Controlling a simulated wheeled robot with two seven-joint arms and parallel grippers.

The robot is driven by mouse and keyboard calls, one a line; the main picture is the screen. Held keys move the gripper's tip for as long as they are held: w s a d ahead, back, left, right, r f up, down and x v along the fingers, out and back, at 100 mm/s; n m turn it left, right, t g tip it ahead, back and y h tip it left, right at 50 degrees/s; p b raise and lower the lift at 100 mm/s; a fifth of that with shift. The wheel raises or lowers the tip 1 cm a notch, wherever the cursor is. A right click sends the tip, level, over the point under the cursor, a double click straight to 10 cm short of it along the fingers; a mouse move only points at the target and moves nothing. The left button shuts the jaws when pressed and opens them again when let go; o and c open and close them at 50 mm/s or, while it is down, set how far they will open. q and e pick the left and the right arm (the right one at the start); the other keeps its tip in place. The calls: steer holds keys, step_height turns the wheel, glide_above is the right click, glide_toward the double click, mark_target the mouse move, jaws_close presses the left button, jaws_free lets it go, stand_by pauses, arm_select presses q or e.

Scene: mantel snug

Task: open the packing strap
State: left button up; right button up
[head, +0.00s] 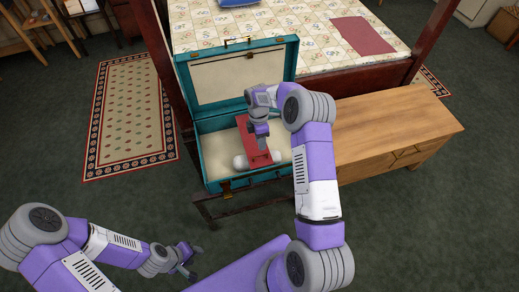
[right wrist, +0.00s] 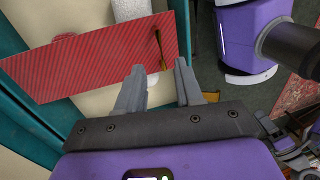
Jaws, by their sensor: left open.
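The packing strap (head: 243,128) is a flat red panel inside the open teal suitcase (head: 213,166). In the right wrist view the strap (right wrist: 90,62) shows diagonal stripes and a small brass-coloured pull (right wrist: 160,50) near its right end. A white roll (head: 240,162) lies by the strap, partly covered by it. My right gripper (head: 261,143) is above the strap. In the right wrist view its two fingers (right wrist: 158,82) are apart with nothing between them, just short of the pull. My left gripper (head: 187,262) is open, low and in front of the suitcase, away from it.
The suitcase lid (head: 240,78) stands up at the back. The case rests on a dark rack (head: 210,212). A wooden chest (head: 385,130) stands to its right and a bed (head: 300,38) behind. A patterned rug (head: 132,115) lies left. The floor between rug and left arm is clear.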

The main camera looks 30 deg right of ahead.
steer(key=b, duration=0.1)
glide_above(261, 158)
step_height(261, 158, down, 6)
steer(key=shift+r, duration=0.1)
jaws_close()
stand_by(1.3)
